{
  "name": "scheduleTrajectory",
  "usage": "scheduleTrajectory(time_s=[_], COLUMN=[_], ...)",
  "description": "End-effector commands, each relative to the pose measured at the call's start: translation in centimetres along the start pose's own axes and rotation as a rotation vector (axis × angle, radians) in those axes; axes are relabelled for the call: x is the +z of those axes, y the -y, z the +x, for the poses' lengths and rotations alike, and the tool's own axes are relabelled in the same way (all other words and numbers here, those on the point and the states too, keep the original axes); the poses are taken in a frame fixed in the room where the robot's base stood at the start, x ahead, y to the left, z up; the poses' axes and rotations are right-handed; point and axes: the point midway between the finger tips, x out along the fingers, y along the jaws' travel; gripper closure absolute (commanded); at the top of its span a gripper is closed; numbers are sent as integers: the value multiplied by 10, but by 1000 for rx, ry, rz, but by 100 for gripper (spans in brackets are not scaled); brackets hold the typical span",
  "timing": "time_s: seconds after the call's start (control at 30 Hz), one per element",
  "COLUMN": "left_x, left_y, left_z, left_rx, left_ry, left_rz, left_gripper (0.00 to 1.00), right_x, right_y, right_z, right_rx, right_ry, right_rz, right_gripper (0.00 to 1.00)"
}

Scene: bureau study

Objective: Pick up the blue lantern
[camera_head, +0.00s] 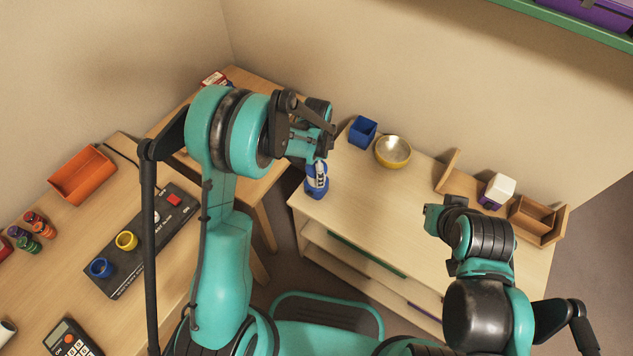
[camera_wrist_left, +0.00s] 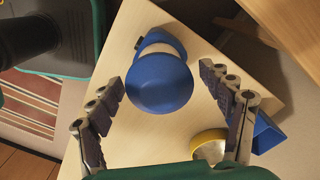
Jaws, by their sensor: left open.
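The blue lantern (camera_head: 316,188) stands at the left corner of the pale wooden shelf unit (camera_head: 352,209), partly hidden by my left gripper (camera_head: 319,166). In the left wrist view the lantern (camera_wrist_left: 159,85) shows a round blue top, a pale band and a blue base. My left gripper (camera_wrist_left: 161,78) is open, with one finger on each side of the lantern. I see gaps between the fingers and the lantern in that view. My right gripper (camera_head: 436,216) is over the right part of the unit, mostly hidden, and its jaws cannot be made out.
A blue box (camera_head: 362,131) and a yellow-rimmed bowl (camera_head: 393,151) stand behind the lantern, near the wall. A wooden organiser (camera_head: 534,215) and a white and purple item (camera_head: 496,192) are at the right. A desk with an orange tray (camera_head: 82,175) is at the left.

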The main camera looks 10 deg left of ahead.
Motion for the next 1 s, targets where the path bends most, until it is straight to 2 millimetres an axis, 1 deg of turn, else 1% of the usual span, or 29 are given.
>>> scheduleTrajectory(time_s=[0.17,0.2,0.27,0.3,0.37,0.4,0.47,0.77,0.87,1.0], left_x=[0,0,0,0,0,0,0,0,0,0], left_y=[0,0,0,0,0,0,0,0,0,0], left_z=[-1,-1,-1,-1,-1,-1,-1,-3,-10,-28], left_rx=[0,0,0,0,0,0,0,0,0,0], left_ry=[0,0,0,0,0,0,0,0,0,0], left_rz=[0,0,0,0,0,0,0,0,0,0], left_gripper=[21,31,47,58,74,84,100,100,100,100], right_x=[-1,-1,-1,-1,-1,-1,-1,-2,-4,-9], right_y=[0,0,0,0,0,0,0,0,0,0], right_z=[-1,-1,-1,-1,-1,-1,-1,-2,-5,-13], right_rx=[0,0,0,0,0,0,0,0,0,0], right_ry=[0,0,0,0,0,0,0,0,0,0], right_rz=[0,0,0,0,0,0,0,0,0,0], right_gripper=[100,100,100,100,100,100,100,100,100,100])
